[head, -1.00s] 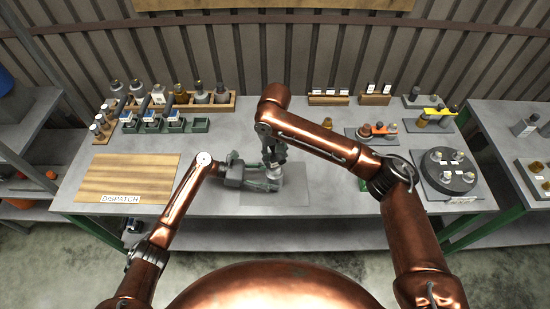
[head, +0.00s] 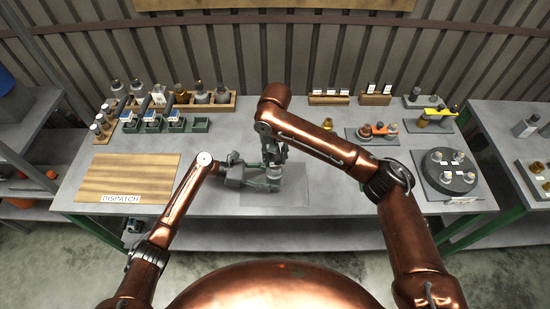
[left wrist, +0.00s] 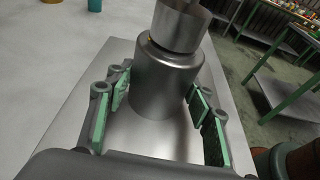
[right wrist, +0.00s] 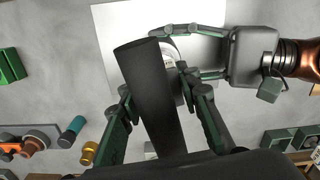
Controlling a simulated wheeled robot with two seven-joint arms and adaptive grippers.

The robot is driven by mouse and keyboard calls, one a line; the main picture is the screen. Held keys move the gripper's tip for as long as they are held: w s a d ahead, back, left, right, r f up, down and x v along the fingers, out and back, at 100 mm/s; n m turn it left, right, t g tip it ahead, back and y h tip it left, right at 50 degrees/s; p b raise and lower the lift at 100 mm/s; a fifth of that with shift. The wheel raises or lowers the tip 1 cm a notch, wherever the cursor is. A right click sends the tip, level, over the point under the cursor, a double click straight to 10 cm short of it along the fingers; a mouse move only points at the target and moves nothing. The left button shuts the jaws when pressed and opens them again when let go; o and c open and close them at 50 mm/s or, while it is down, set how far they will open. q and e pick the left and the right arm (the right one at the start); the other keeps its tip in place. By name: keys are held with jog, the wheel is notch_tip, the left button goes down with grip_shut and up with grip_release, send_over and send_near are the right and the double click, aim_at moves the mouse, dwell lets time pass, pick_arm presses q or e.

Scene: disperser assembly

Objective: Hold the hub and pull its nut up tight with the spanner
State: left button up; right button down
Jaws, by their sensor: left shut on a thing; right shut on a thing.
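My right gripper (right wrist: 160,105) is shut on the long dark spanner (right wrist: 150,95), directly above the hub. In the right wrist view the spanner covers most of the hub, leaving part of a pale ring (right wrist: 170,50) visible. How the spanner's head meets the nut is hidden.
The pale grey plate (head: 295,195) lies mid-bench. A wooden dispatch board (head: 125,175) is at left. Green trays (head: 200,125) and bottle racks (head: 220,102) stand behind. A dark round turntable (head: 450,165) with small parts sits at right. The bench's front strip is clear.

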jog(key=shift+r, duration=2.5)
pick_arm(q)
jog(key=o, duration=1.7)
jog(key=shift+a, duration=0.1)
jog(key=v, duration=1.1)
jog(key=shift+a+r, duration=0.1)
jog(key=shift+a, duration=0.2)
jog(key=shift+r, duration=0.15)
pick_arm(e)
jog(key=shift+r, duration=0.1)
